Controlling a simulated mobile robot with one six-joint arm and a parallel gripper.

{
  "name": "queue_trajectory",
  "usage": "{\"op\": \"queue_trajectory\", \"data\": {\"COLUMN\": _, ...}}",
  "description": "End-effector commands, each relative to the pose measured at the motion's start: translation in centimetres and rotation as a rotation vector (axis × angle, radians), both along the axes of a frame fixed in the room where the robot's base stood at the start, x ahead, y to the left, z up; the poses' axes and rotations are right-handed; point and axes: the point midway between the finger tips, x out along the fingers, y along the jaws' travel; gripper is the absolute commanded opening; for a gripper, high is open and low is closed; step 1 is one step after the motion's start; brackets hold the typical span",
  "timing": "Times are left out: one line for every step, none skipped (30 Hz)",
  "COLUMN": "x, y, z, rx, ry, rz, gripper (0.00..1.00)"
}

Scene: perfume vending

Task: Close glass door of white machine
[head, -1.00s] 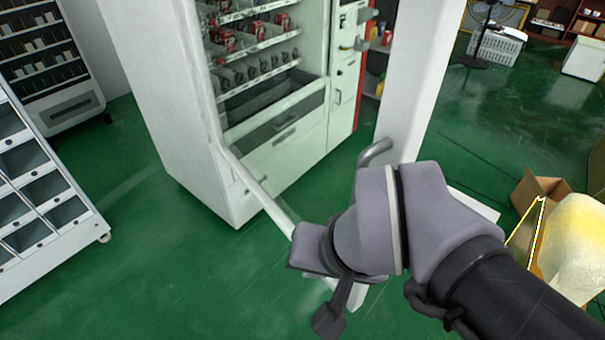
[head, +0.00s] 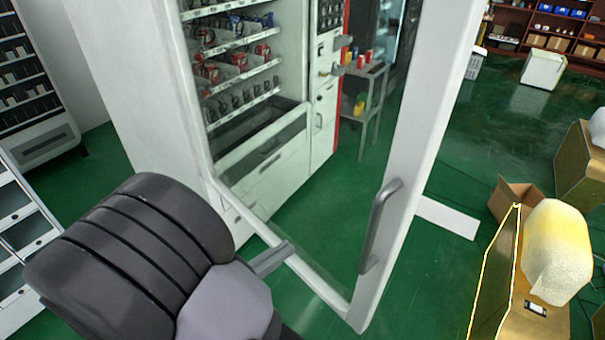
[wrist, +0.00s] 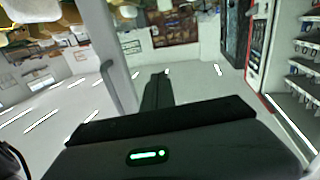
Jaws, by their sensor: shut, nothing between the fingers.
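The white machine (head: 130,90) stands left of centre in the head view, with shelves of cans inside. Its glass door is open toward me. The door's white outer frame post (head: 418,160) with a grey bar handle (head: 380,225) rises at centre right. The lower rail slants from the machine to the post's foot. My gripper (head: 283,252) is shut and empty, its fingers overlapping the lower rail in the head view, left of the handle. I cannot tell if they touch the door. The wrist view shows the shut gripper (wrist: 157,90) and a pale post (wrist: 115,75) to its left.
A cardboard box (head: 515,195) and a yellowish wrapped bundle (head: 555,245) stand at the right. A small grey table (head: 362,95) is beyond the door. White racks stand at the far left.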

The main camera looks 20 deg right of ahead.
Motion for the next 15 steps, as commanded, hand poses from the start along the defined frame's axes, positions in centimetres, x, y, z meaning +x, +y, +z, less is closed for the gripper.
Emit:
{"op": "queue_trajectory", "data": {"x": 0.2, "y": 0.2, "z": -0.1, "rx": -0.006, "ry": -0.022, "rz": 0.016, "gripper": 0.0}}
{"op": "queue_trajectory", "data": {"x": 0.4, "y": 0.1, "z": -0.1, "rx": -0.007, "ry": -0.031, "rz": 0.021, "gripper": 0.0}}
{"op": "queue_trajectory", "data": {"x": 0.6, "y": -0.2, "z": -0.1, "rx": -0.006, "ry": -0.035, "rz": 0.021, "gripper": 0.0}}
{"op": "queue_trajectory", "data": {"x": 0.7, "y": -0.7, "z": -0.1, "rx": -0.005, "ry": -0.035, "rz": 0.018, "gripper": 0.0}}
{"op": "queue_trajectory", "data": {"x": 0.9, "y": -1.2, "z": -0.2, "rx": -0.006, "ry": -0.034, "rz": 0.017, "gripper": 0.0}}
{"op": "queue_trajectory", "data": {"x": 1.2, "y": -1.9, "z": -0.2, "rx": -0.006, "ry": -0.032, "rz": 0.017, "gripper": 0.0}}
{"op": "queue_trajectory", "data": {"x": 1.5, "y": -2.5, "z": -0.2, "rx": -0.005, "ry": -0.033, "rz": 0.016, "gripper": 0.0}}
{"op": "queue_trajectory", "data": {"x": 1.7, "y": -3.2, "z": -0.2, "rx": -0.006, "ry": -0.032, "rz": 0.015, "gripper": 0.0}}
{"op": "queue_trajectory", "data": {"x": 2.1, "y": -4.0, "z": -0.2, "rx": -0.005, "ry": -0.032, "rz": 0.015, "gripper": 0.0}}
{"op": "queue_trajectory", "data": {"x": 2.4, "y": -4.6, "z": -0.2, "rx": -0.005, "ry": -0.031, "rz": 0.015, "gripper": 0.0}}
{"op": "queue_trajectory", "data": {"x": 2.6, "y": -5.2, "z": -0.2, "rx": -0.005, "ry": -0.031, "rz": 0.015, "gripper": 0.0}}
{"op": "queue_trajectory", "data": {"x": 3.0, "y": -6.0, "z": -0.2, "rx": -0.005, "ry": -0.031, "rz": 0.014, "gripper": 0.0}}
{"op": "queue_trajectory", "data": {"x": 3.3, "y": -6.7, "z": -0.2, "rx": -0.004, "ry": -0.03, "rz": 0.015, "gripper": 0.0}}
{"op": "queue_trajectory", "data": {"x": 3.5, "y": -7.3, "z": -0.2, "rx": -0.004, "ry": -0.03, "rz": 0.014, "gripper": 0.0}}
{"op": "queue_trajectory", "data": {"x": 3.9, "y": -8.0, "z": -0.2, "rx": -0.005, "ry": -0.031, "rz": 0.014, "gripper": 0.0}}
